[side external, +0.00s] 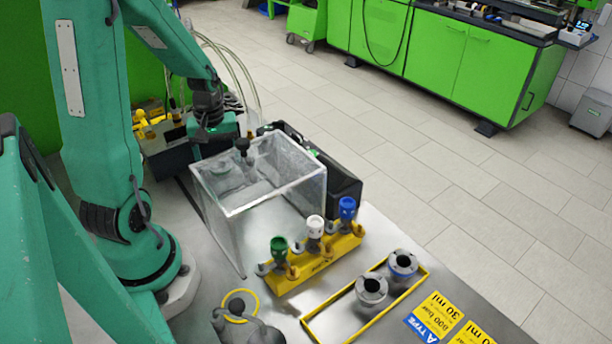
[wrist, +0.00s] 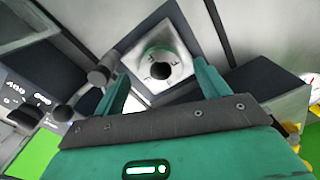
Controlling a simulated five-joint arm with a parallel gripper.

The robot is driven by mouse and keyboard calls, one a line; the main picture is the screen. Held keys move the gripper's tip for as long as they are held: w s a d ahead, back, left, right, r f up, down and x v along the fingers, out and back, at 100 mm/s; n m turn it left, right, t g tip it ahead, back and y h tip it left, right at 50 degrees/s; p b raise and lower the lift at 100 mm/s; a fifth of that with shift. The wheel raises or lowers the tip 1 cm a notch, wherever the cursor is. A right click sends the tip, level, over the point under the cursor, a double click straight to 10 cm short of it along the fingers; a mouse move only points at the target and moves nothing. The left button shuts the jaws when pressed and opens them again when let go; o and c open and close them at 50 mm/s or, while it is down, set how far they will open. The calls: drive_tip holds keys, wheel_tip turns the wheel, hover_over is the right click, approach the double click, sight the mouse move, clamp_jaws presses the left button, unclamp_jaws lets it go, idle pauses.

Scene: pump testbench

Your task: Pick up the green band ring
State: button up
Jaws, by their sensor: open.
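The green band ring (wrist: 158,60) shows in the wrist view as a round metal part with a green band and a dark centre, on a pale square surface. In the side view a faint greenish round part (side external: 222,170) shows through the clear box (side external: 262,209), blurred by its walls. My gripper (wrist: 161,76) is open and empty. In the wrist view its two green fingers stand to the left and right of the ring, apart from it. In the side view my gripper (side external: 214,140) is above the back left of the box, its fingertips hard to make out.
A dark nozzle (side external: 243,150) stands close to my gripper at the box. A yellow rack (side external: 318,262) holds green, white and blue topped parts. A yellow-framed tray (side external: 335,318) holds two metal rings, one blue-banded. A black case (side external: 345,185) stands behind the box.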

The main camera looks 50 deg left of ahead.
drive_tip(key=shift+f, duration=1)
drive_tip(key=c, duration=1.2)
drive_tip(key=shift+o, duration=0.2)
drive_tip(key=shift+r, duration=0.15)
wheel_tip(320, 180, up, 10)
